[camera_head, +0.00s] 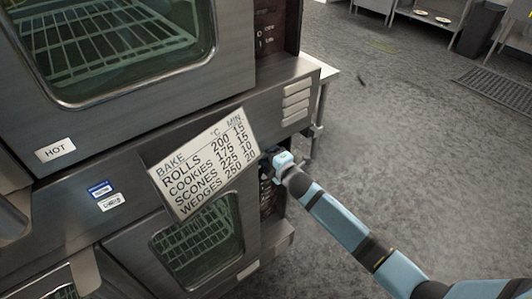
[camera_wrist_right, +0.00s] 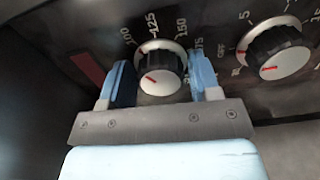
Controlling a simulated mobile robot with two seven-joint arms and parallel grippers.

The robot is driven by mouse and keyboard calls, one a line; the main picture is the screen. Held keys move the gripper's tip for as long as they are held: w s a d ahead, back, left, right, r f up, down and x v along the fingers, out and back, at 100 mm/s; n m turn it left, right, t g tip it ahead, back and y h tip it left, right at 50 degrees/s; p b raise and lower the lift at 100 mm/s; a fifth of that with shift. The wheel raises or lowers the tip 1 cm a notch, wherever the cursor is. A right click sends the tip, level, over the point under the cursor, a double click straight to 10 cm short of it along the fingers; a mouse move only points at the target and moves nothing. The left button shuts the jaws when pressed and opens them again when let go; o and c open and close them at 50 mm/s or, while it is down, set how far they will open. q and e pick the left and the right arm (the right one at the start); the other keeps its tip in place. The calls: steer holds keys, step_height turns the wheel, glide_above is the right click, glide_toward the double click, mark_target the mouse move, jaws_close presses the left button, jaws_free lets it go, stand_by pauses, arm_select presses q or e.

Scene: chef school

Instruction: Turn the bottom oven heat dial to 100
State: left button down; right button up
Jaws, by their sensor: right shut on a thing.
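In the right wrist view a heat dial (camera_wrist_right: 161,68) with a black grip and a pale face sits between the two fingers of my right gripper (camera_wrist_right: 162,78). The gripper is shut on this dial. Numbers 100, 125, 150 and 175 show around it, with 100 at the upper left. My left gripper is not in view.
A second dial (camera_wrist_right: 280,52) with smaller numbers and an OFF mark sits close to the right. A tilted bake sign (camera_head: 205,163) hangs on the oven front beside my right gripper. The upper oven (camera_head: 120,50) is above. Open grey floor (camera_head: 400,130) lies to the right.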

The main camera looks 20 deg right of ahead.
steer(key=o, duration=0.7)
steer(key=p+v, duration=0.1)
steer(key=v, duration=1.3)
steer(key=shift+w, duration=0.1)
